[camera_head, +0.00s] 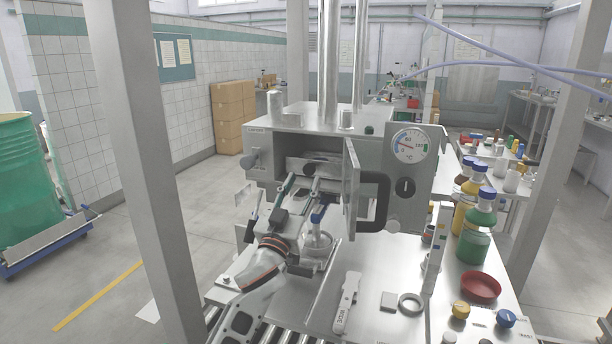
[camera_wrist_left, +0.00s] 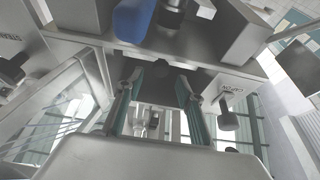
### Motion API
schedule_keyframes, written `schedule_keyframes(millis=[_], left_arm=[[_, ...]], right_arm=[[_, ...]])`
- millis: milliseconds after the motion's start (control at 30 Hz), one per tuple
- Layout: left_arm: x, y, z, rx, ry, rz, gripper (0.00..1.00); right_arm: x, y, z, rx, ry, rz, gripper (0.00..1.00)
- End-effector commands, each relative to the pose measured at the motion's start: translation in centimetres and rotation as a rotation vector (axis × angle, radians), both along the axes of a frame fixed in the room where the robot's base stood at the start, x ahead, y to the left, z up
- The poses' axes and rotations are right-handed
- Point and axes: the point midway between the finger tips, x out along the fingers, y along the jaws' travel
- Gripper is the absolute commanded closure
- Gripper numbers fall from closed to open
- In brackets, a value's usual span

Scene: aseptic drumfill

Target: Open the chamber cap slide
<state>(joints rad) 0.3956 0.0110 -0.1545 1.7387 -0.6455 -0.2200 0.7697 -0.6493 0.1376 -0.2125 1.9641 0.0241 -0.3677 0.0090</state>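The steel chamber (camera_head: 275,123) stands in the middle of the head view, its front opening uncovered and its door (camera_head: 351,190) swung out to the right. A flat metal piece (camera_head: 307,164) shows inside the opening; I cannot tell whether it is the cap slide. My left gripper (camera_head: 302,182) reaches up to the opening from the front. In the left wrist view its two green-padded fingers (camera_wrist_left: 158,90) are apart, with nothing clearly held between them. A blue-handled part (camera_head: 318,215) sits just below and right of the gripper, and a blue part (camera_wrist_left: 133,18) shows in the wrist view. My right gripper is not in view.
A gauge (camera_head: 410,145) is on the panel right of the door. Blue-capped bottles (camera_head: 477,232), a red dish (camera_head: 480,287), a metal ring (camera_head: 411,303) and a white labelled tool (camera_head: 347,302) are on the steel table to the right. A steel post (camera_head: 150,170) stands at left.

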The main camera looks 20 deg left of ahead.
Motion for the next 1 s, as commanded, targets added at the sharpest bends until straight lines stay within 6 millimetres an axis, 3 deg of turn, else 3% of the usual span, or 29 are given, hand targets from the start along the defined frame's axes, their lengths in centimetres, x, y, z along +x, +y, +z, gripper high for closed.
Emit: schedule_keyframes(millis=[233,600,767,1000], left_arm=[[2.8,-0.1,1.2,0.002,0.000,0.001,0.63],[3.4,-0.1,1.3,0.001,0.002,0.000,0.63],[3.4,-0.1,1.3,0.002,0.002,0.001,1.00],[3.2,-0.1,1.4,0.001,0.002,0.000,1.00]], right_arm=[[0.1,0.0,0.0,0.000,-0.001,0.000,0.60],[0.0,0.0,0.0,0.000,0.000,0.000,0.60],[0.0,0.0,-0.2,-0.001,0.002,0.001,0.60],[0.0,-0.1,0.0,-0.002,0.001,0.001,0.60]])
